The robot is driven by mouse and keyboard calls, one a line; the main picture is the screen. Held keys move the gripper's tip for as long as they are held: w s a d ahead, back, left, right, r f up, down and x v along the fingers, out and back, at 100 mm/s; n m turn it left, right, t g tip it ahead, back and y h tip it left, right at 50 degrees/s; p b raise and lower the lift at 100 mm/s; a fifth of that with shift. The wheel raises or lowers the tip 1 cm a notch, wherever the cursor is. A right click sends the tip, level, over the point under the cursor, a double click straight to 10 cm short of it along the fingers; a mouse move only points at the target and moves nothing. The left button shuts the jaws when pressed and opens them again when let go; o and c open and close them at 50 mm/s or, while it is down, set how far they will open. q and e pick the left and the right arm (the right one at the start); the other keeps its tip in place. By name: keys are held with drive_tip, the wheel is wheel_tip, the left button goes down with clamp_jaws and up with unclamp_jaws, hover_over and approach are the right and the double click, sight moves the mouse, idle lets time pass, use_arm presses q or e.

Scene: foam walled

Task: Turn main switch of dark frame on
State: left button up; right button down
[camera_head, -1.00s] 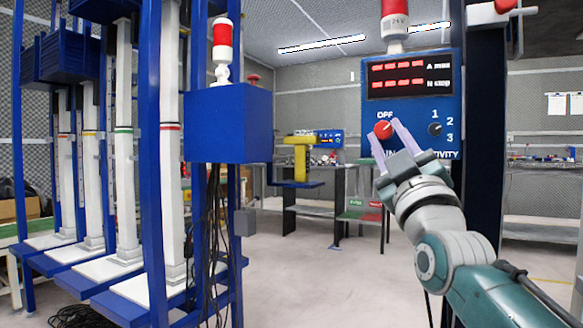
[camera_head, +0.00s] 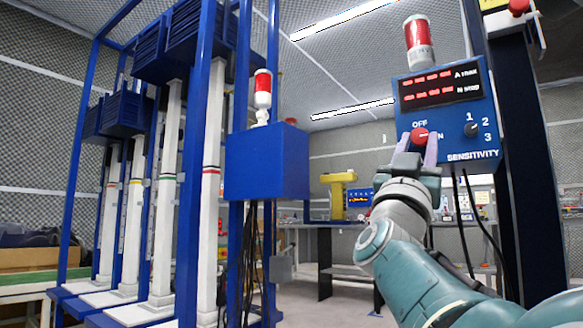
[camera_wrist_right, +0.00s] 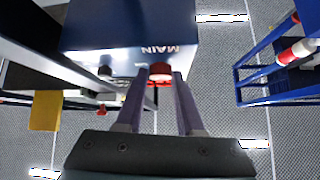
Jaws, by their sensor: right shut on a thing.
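The blue control box (camera_head: 450,90) is mounted beside the dark frame (camera_head: 522,150), at the right of the head view. Its red main switch (camera_head: 420,134) is a round knob between the OFF and ON labels; I cannot tell which it points to. My right gripper (camera_head: 418,146) is shut on this knob, with a pale purple finger on each side. In the right wrist view the red knob (camera_wrist_right: 160,72) lies between the fingertips (camera_wrist_right: 160,80), below the upside-down MAIN lettering. The fingers partly cover the labels. My left gripper is not in view.
A small black sensitivity dial (camera_head: 471,130) is right of the switch. A red-and-white beacon (camera_head: 418,42) tops the box, and cables hang below. A blue frame with another blue box (camera_head: 267,163) stands left. A yellow machine (camera_head: 339,192) is behind.

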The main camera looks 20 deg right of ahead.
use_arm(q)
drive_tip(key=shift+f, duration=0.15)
use_arm(e)
drive_tip(key=shift+m, duration=0.3)
drive_tip(key=c, duration=0.5)
unclamp_jaws()
